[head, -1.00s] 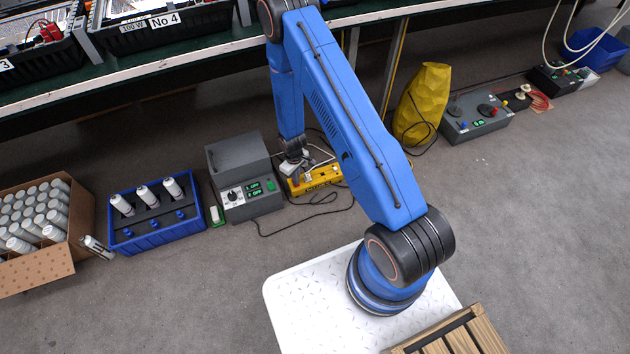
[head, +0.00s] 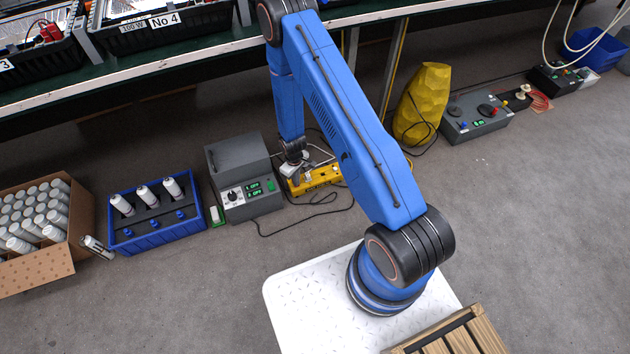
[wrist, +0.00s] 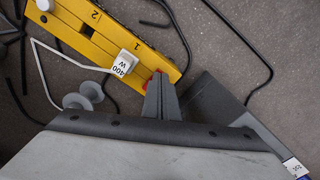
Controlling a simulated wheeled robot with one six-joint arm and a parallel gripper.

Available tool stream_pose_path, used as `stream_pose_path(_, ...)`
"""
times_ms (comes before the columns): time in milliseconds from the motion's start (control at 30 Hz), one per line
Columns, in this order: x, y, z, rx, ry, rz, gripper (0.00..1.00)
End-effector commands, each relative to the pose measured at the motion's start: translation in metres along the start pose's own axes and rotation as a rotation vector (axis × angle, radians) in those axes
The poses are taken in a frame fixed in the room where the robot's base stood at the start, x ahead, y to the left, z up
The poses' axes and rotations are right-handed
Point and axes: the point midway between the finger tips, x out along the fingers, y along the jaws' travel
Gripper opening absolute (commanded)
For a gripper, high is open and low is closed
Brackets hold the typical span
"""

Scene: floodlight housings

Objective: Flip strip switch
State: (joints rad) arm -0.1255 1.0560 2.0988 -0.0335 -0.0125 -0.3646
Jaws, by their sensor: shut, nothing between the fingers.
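The yellow power strip (wrist: 105,45) lies on the floor, with the numbers 2 and 1 on its top; it also shows in the head view (head: 322,179). A white plug (wrist: 125,62) marked 400 W sits in it near position 1. A red switch (wrist: 152,82) is at the strip's near end, partly hidden by my fingers. My gripper (wrist: 160,82) is shut and empty, its tips right at the red switch. I cannot tell whether they touch it, nor which way the switch is set. In the head view my gripper (head: 292,170) is over the strip's left end.
A grey box with green displays (head: 240,178) stands left of the strip. Black cables (head: 325,200) lie around it. A blue crate with spray cans (head: 155,215) is further left. A yellow faceted object (head: 422,105) and a grey control box (head: 475,118) stand right.

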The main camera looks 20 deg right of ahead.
Motion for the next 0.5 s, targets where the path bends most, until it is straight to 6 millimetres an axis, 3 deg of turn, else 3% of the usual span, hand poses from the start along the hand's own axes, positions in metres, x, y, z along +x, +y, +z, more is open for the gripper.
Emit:
stream_pose_path(267,0.001,0.0,-0.001,0.0,0.001,0.0,0.0)
stream_pose_path(500,-0.014,0.0,-0.001,0.0,0.002,0.001,0.0)
